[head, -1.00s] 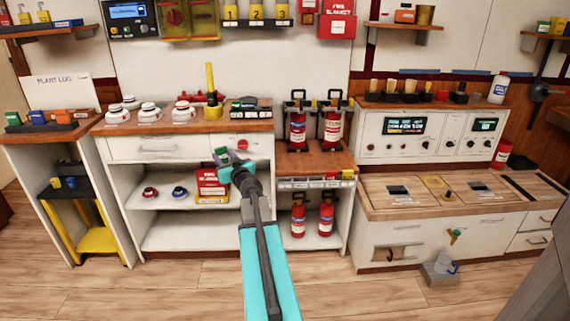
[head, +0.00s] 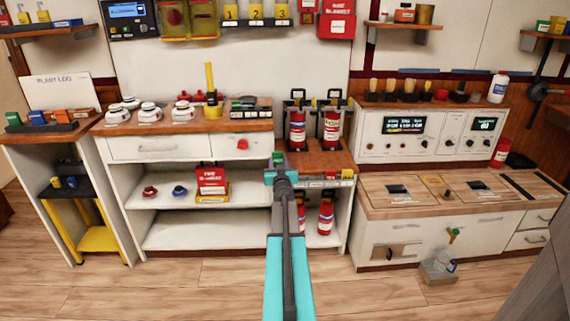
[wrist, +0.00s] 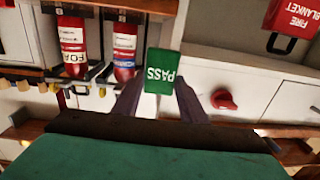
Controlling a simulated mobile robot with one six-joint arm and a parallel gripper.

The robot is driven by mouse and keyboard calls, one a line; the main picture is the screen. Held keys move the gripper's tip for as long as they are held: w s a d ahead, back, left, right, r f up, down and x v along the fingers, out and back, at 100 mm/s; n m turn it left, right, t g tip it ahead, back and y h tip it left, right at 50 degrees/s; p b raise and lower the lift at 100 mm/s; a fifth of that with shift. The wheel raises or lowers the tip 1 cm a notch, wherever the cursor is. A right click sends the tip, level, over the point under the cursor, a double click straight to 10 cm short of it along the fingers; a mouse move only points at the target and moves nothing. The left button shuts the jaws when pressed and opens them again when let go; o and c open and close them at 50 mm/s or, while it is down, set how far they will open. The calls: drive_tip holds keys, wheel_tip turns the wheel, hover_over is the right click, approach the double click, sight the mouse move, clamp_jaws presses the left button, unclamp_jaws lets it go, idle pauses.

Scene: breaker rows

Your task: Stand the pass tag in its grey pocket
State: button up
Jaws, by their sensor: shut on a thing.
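The green pass tag (wrist: 160,72) is held between the two fingers of my gripper (wrist: 161,97) in the wrist view, its white PASS lettering upside down. In the head view the tag (head: 278,158) is a small green patch just above my gripper (head: 281,171). They appear in front of the left end of the low wooden counter. A label strip (head: 338,182) with red and yellow pieces runs along that counter's front edge, partly hidden by my arm. I cannot clearly make out the grey pocket there.
Two red extinguishers (head: 297,130) (head: 331,130) stand in black racks on the low counter. A drawer with a red knob (head: 243,144) is to the left.

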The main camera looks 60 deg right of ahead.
drive_tip(key=shift+s+d+f+m+g+h, duration=0.15)
drive_tip(key=shift+s+d+f, duration=0.2)
drive_tip(key=shift+s+d, duration=0.2)
drive_tip(key=shift+s+d+f+m+g+h, duration=0.15)
drive_tip(key=shift+s+d+f, duration=0.2)
drive_tip(key=shift+s+d, duration=0.15)
drive_tip(key=shift+f, duration=0.1)
drive_tip(key=shift+f+b, duration=2.15)
drive_tip(key=shift+f, duration=0.8)
drive_tip(key=shift+f+b, duration=1.25)
drive_tip(key=shift+f, duration=0.2)
idle(0.5)
drive_tip(key=o, duration=1.1)
drive_tip(key=shift+a, duration=0.15)
drive_tip(key=p+v, duration=0.1)
drive_tip(key=v, duration=1.2)
drive_tip(key=shift+s+a, duration=0.2)
drive_tip(key=shift+a, duration=0.05)
